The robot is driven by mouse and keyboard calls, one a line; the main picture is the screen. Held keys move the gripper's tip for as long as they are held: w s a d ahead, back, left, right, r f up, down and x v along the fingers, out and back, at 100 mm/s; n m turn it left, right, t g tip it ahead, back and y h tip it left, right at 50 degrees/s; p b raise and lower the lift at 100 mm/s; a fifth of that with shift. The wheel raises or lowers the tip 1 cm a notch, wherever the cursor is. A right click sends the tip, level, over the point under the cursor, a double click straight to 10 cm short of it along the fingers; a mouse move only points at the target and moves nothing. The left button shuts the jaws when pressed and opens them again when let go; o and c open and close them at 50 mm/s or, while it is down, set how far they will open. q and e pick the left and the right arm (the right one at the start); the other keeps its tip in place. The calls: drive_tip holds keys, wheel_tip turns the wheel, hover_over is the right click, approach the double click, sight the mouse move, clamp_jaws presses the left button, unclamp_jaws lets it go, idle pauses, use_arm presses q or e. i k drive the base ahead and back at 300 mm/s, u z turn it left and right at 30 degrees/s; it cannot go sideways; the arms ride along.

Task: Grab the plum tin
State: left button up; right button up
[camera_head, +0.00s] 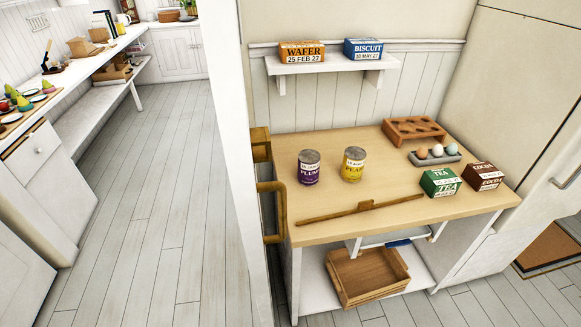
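The plum tin (308,167) is a short can with a purple label and a grey metal top. It stands upright on the left part of the wooden tabletop (345,222). A similar tin with a yellow label, the pear tin (353,164), stands upright just to its right, with a small gap between them. Neither of my grippers shows in the head view.
A wooden strip (358,209) lies in front of the tins. A green tea box (440,181), a cocoa box (484,177), an egg tray (435,156) and a wooden rack (414,131) stand to the right. A wall shelf (331,66) hangs behind. Open floor (170,200) lies left.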

sight(309, 160)
drive_tip(key=z, duration=2.5)
drive_tip(key=i, duration=2.15)
drive_tip(key=u, duration=2.95)
